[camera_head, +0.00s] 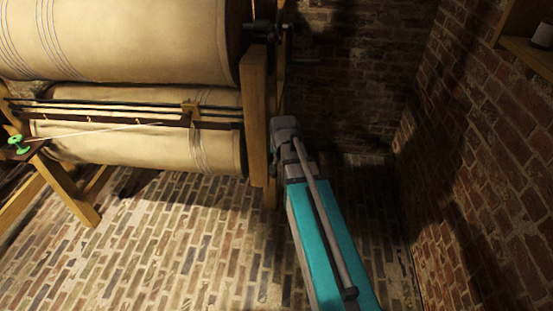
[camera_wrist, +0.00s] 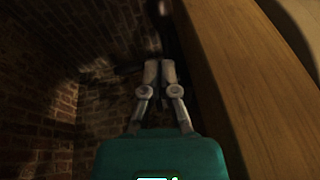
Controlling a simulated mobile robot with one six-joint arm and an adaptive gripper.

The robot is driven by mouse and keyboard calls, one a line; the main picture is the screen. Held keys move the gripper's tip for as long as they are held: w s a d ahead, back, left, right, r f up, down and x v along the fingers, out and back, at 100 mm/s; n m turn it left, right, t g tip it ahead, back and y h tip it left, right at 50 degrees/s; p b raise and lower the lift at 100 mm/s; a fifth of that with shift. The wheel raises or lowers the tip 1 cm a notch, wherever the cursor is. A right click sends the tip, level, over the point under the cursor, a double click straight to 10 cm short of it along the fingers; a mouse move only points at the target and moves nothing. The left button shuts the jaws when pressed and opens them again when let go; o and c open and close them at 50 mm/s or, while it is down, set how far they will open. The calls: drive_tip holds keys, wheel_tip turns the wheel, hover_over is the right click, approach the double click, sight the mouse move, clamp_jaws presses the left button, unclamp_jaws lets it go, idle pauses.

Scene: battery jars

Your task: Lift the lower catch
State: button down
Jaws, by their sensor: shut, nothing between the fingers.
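My gripper (camera_wrist: 160,68) shows in the wrist view with its two grey fingers together and nothing between them. It is beside a wooden post (camera_wrist: 215,70), which runs along its right. In the head view my arm reaches up to the right side of the frame's right post (camera_head: 255,120), and the fingers cannot be made out there. Dark metal fittings (camera_head: 262,32) sit at the upper roller's right end. I cannot make out the lower catch in either view.
The wooden frame carries a large upper cloth roll (camera_head: 120,40) and a lower cloth roll (camera_head: 120,150). A green spool (camera_head: 18,145) with a cord is at left. A brick wall (camera_head: 490,150) and a shelf (camera_head: 525,50) stand at right. The brick floor (camera_head: 170,250) is clear in front.

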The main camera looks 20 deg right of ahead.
drive_tip(key=s+a+p+v, duration=0.1)
drive_tip(key=p+v, duration=0.6)
drive_tip(key=v, duration=0.2)
drive_tip(key=shift+s+p, duration=0.3)
drive_tip(key=shift+s, duration=0.15)
drive_tip(key=shift+f, duration=0.1)
idle(0.3)
drive_tip(key=s+a+f+n+g, duration=0.1)
drive_tip(key=s+a+n+g, duration=0.4)
drive_tip(key=s+a, duration=0.4)
wheel_tip(320, 180, up, 16)
drive_tip(key=n+t+p, duration=0.1)
drive_tip(key=p, duration=1.5)
drive_tip(key=shift+r+n, duration=0.25)
drive_tip(key=shift+n, duration=0.05)
drive_tip(key=shift+s+a, duration=0.1)
drive_tip(key=shift+a, duration=0.15)
